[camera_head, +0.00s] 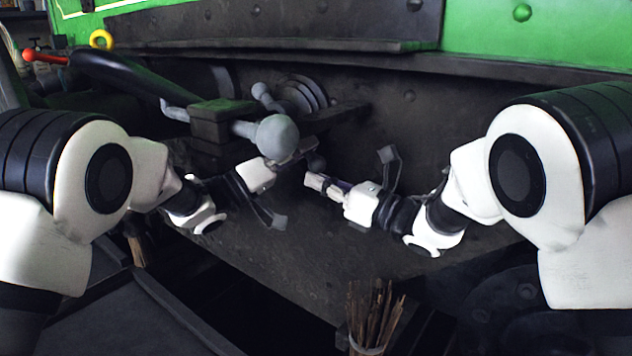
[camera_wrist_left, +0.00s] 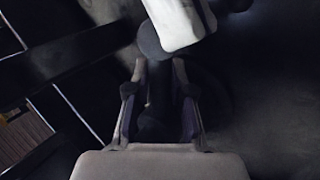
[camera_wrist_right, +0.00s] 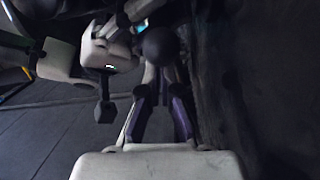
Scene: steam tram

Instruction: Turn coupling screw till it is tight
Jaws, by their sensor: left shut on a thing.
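My left gripper (camera_head: 287,158) is shut on a dark bar (camera_wrist_left: 158,92) of the coupling, just below the large grey ball (camera_head: 277,137) in the head view. The bar ends in a dark ball (camera_head: 317,162), which also shows in the right wrist view (camera_wrist_right: 160,45). My right gripper (camera_head: 314,183) comes in from the right with its fingertips close below this dark ball. Its fingers (camera_wrist_right: 159,75) look near each other; whether they hold anything or touch the ball is unclear. The screw's thread is hidden or too dark to make out.
A dark block (camera_head: 222,112) carries the coupling at the dark buffer beam (camera_head: 440,120). A smaller grey ball (camera_head: 259,90) is behind. A bundle of sticks (camera_head: 374,318) stands below. The two grippers are very close together, with little room between them.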

